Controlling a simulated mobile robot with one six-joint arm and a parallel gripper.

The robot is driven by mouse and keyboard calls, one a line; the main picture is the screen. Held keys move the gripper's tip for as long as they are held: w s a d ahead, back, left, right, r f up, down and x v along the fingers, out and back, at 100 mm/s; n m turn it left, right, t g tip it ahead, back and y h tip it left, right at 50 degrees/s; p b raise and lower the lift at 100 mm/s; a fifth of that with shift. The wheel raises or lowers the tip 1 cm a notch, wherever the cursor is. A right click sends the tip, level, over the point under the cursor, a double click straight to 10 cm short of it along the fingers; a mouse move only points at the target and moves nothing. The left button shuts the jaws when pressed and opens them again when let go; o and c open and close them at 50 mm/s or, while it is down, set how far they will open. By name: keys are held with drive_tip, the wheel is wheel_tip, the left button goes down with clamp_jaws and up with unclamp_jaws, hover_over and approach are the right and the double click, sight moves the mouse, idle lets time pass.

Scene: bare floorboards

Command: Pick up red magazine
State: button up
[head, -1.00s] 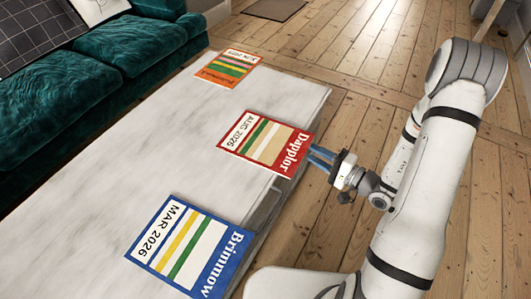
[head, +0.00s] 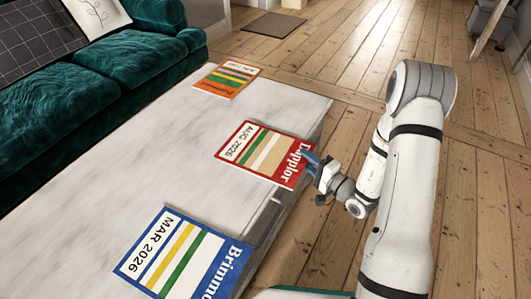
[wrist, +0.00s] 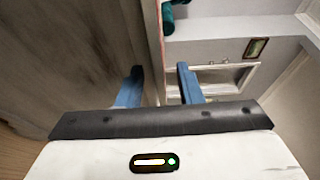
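The red magazine (head: 262,154), marked "Dapplor" and "AUG 2026", lies flat on the pale marbled table (head: 150,150), near its right edge. Its right end appears to stick out past the table edge. My gripper (head: 314,160) is at that end, its blue fingers overlapping the magazine's right border in the head view. In the wrist view my gripper (wrist: 160,85) has its two blue fingers apart, and a thin reddish edge, seemingly the magazine (wrist: 160,45), runs between them. I see a gap beside the right finger; contact on the left side is unclear.
A blue magazine (head: 185,255) lies nearer on the table and an orange one (head: 227,80) farther off. A teal sofa (head: 90,85) stands along the table's left side. Bare floorboards (head: 480,190) are open to the right.

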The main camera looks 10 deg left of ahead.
clamp_jaws()
idle(0.4)
drive_tip(key=shift+r, duration=0.1)
